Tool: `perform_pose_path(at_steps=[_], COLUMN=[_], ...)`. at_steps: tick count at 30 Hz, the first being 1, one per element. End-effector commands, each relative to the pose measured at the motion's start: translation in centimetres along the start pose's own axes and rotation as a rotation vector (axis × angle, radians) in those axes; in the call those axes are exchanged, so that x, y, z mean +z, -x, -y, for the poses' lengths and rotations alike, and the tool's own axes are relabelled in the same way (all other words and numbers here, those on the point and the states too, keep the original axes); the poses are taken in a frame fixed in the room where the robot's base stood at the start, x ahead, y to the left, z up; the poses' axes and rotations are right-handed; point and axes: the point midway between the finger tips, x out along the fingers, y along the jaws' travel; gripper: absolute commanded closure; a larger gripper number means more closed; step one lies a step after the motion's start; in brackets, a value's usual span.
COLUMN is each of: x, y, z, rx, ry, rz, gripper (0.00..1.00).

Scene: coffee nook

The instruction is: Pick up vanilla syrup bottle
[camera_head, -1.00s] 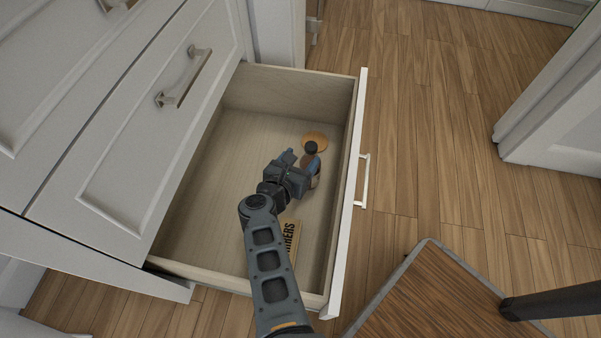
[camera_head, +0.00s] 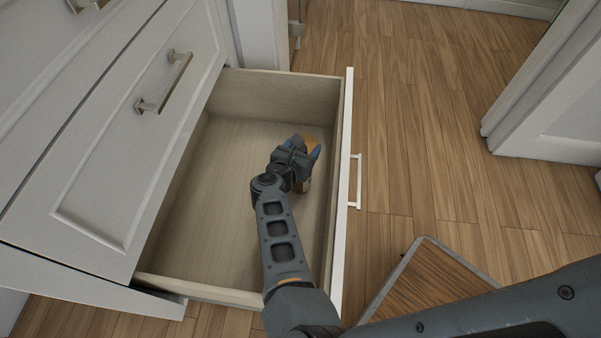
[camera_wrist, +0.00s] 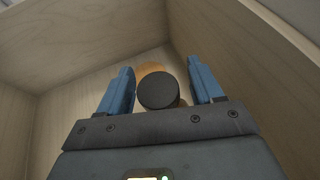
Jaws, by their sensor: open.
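The bottle shows in the wrist view as a round black cap (camera_wrist: 158,92) between my two blue fingers, with a little brown beside it. Its label cannot be read. In the wrist view, my gripper (camera_wrist: 159,68) is open, with a gap on each side of the cap.
The left of the drawer floor is clear.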

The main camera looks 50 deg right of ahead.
Motion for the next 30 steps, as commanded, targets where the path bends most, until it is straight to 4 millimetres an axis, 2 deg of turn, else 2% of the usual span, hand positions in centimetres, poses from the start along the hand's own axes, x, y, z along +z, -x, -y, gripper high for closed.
perform_pose_path(at_steps=[3,23,30], x=[0.01,-0.01,-0.01], y=[0.04,0.06,0.06], z=[0.00,0.01,0.02], rx=[0.000,-0.001,-0.001], ry=[0.000,0.000,0.000], rz=[0.000,0.000,0.000], gripper=[0.36,1.00,1.00])
